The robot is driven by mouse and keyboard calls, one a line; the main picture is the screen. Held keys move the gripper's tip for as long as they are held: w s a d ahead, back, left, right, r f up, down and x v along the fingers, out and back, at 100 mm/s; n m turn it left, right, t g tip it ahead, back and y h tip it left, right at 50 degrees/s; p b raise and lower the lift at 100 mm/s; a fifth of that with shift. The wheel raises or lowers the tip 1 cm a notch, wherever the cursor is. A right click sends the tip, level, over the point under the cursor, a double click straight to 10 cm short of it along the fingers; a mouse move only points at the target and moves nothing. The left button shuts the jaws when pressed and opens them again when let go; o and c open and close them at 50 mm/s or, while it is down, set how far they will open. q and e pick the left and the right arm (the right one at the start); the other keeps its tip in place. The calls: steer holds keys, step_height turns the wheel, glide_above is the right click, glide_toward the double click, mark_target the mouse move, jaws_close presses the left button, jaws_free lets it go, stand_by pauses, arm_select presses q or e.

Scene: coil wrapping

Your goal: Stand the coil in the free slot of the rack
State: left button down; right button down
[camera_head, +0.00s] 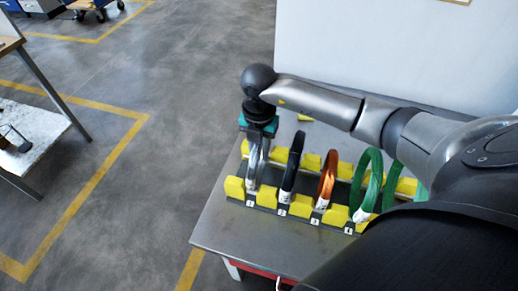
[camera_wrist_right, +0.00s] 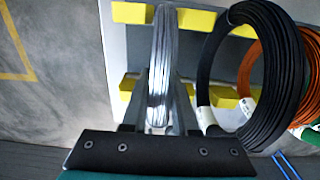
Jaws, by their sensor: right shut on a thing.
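A silver-grey coil (camera_head: 254,168) hangs upright below my right gripper (camera_head: 260,128) in the head view. My right gripper is shut on its upper part. In the right wrist view the silver coil (camera_wrist_right: 160,72) runs edge-on between the two fingers of the gripper (camera_wrist_right: 160,98). The coil's lower end is at the left end slot of the rack (camera_head: 307,217), between two yellow blocks. I cannot tell whether it rests on the slot's bottom. My left gripper is not in view.
A black coil (camera_head: 291,165), an orange coil (camera_head: 327,178) and green coils (camera_head: 369,180) stand in the rack's other slots, to the right. The black coil (camera_wrist_right: 213,65) is close to the gripper's right side. Bare metal table (camera_head: 222,225) lies at the rack's left and front.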

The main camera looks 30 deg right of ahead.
steer(key=shift+f, duration=0.35)
steer(key=c, duration=0.6)
jaws_free()
steer(key=shift+f, duration=0.1)
step_height(320, 180, up, 15)
steer(key=shift+r+p, duration=0.2)
steer(key=shift+p, duration=0.25)
stand_by(0.5)
